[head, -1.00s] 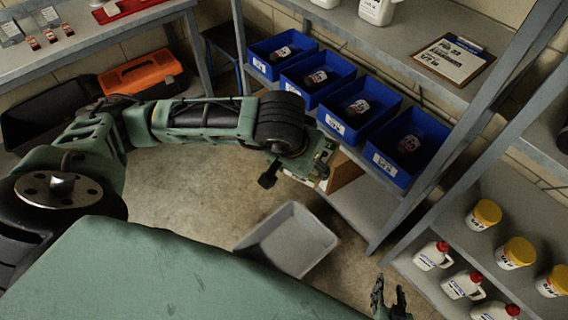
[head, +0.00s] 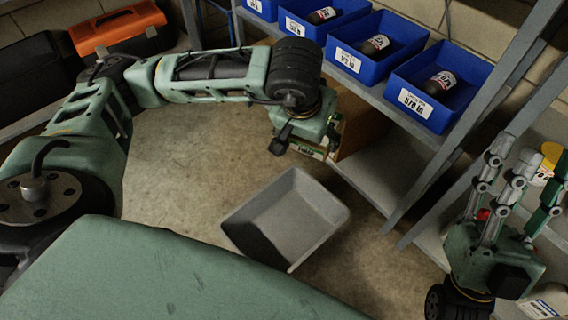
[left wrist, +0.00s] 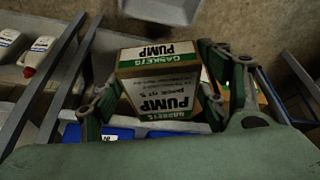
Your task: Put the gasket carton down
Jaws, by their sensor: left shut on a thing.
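The gasket carton is a brown cardboard box with white panels and a green "GASKETS" edge. It fills the middle of the left wrist view (left wrist: 158,78), and its brown side shows in the head view (head: 362,125). My left gripper (head: 335,138) is shut on the carton, with fingers on both sides of it in the left wrist view (left wrist: 165,90). The carton is at the rack's front, by its lower shelf; whether it touches the shelf I cannot tell. My right gripper (head: 518,172) is open and empty at the right, fingers pointing up.
Blue bins (head: 432,85) holding dark bottles line the rack shelf above the carton. A grey tray (head: 285,218) lies below the left gripper. A rack post (head: 455,150) stands right of the carton. An orange toolbox (head: 120,30) is at upper left.

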